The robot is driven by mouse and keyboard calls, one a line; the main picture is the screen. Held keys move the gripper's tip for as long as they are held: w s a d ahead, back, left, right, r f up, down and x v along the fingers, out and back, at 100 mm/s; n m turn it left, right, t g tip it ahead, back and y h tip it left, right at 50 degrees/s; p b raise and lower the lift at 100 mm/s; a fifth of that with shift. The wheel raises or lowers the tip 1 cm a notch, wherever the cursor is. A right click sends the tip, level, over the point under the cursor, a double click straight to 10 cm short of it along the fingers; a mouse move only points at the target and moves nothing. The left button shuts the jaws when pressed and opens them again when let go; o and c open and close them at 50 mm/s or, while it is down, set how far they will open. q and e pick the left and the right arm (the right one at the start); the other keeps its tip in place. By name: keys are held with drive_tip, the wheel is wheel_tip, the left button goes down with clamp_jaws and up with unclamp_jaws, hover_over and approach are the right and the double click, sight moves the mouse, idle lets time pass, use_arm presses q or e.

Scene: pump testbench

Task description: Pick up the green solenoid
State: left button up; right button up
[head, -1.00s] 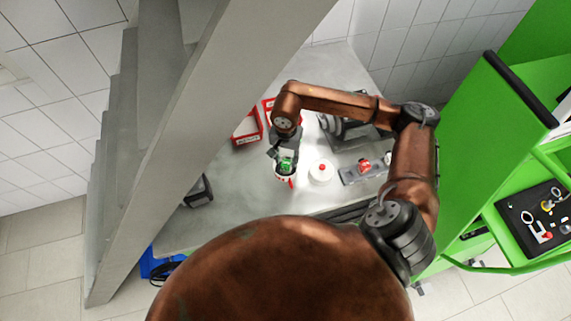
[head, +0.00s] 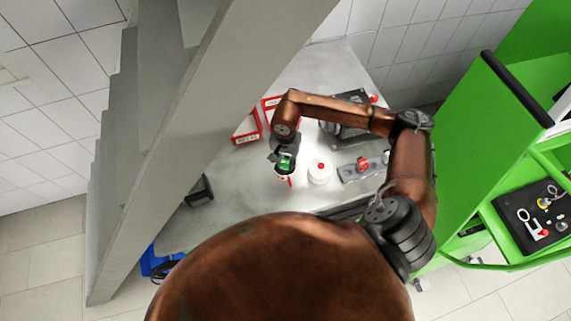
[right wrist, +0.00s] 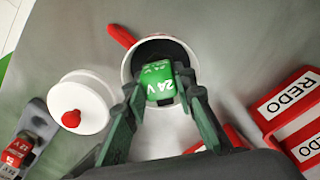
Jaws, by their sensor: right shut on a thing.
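The green solenoid (right wrist: 158,80), marked 24 V, sits between the fingers of my right gripper (right wrist: 160,92) in the right wrist view. It is over the dark opening of a white cup-like container (right wrist: 128,68) with a red handle. Whether it is still partly inside the container is hard to tell. In the head view the green solenoid (head: 286,163) shows just under my right gripper (head: 284,158), above the container (head: 282,181). My right gripper is shut on the solenoid. My left gripper is not in view.
A white lid with a red knob (head: 320,172) lies right of the container. A grey block with a red solenoid (head: 362,164) stands farther right. Red trays (head: 247,128) marked REDO lie behind. A green cart (head: 480,140) stands at the right.

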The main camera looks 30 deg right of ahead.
sight(285, 161)
drive_tip(key=shift+r, duration=0.4)
wheel_tip(285, 161, up, 2)
drive_tip(key=shift+r+b, duration=0.1)
drive_tip(key=shift+b, duration=0.65)
drive_tip(key=s+a+r+b, duration=0.2)
drive_tip(key=s+a+r, duration=0.1)
drive_tip(key=s+r, duration=0.7)
drive_tip(key=s, duration=0.3)
drive_tip(key=shift+s+b, duration=0.35)
drive_tip(key=shift+s, duration=0.05)
